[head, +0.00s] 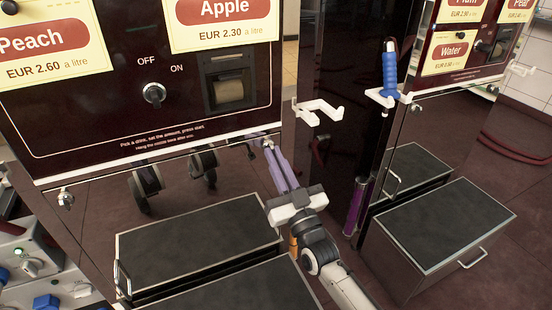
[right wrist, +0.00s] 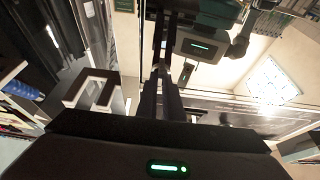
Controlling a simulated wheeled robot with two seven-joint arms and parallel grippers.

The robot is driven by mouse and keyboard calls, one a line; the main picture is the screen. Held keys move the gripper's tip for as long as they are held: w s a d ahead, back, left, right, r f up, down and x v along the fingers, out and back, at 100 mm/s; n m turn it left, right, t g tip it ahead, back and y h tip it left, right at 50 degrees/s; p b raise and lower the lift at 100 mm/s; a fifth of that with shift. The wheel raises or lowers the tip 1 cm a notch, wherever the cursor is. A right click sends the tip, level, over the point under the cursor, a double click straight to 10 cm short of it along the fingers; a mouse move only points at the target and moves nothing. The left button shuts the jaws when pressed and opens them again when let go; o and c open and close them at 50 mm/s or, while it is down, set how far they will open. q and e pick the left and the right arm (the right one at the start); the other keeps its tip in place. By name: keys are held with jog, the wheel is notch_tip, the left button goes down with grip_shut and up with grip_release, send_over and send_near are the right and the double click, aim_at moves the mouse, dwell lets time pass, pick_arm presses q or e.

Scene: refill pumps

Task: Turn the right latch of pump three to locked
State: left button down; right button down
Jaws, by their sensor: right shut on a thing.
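The pump in front of me has a dark red panel (head: 110,110) with Peach and Apple labels. My right gripper (head: 269,148) reaches up to the panel's lower right corner, where the small metal right latch (head: 267,142) sits. Its fingers are closed on the latch and cover most of it, so its turn angle is hard to read. In the right wrist view, the fingers (right wrist: 167,75) point at a glossy surface that mirrors the gripper. The left latch (head: 66,199) shows at the lower left corner of the panel. My left gripper is not in view.
A white hook bracket (head: 318,111) sticks out just right of the gripper. A blue nozzle (head: 389,72) hangs at the Water pump (head: 455,50). Dark-topped step boxes (head: 200,240) stand below, another (head: 440,225) at right. Grey units with knobs (head: 30,265) are at lower left.

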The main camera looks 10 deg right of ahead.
dwell(0.3)
jog(key=c, duration=1.9)
grip_release()
jog(key=shift+s, duration=0.1)
jog(key=p+v, duration=0.1)
jog(key=v, duration=0.9)
jog(key=shift+p, duration=0.3)
jog(key=shift+s, duration=0.1)
jog(key=shift+f, duration=0.1)
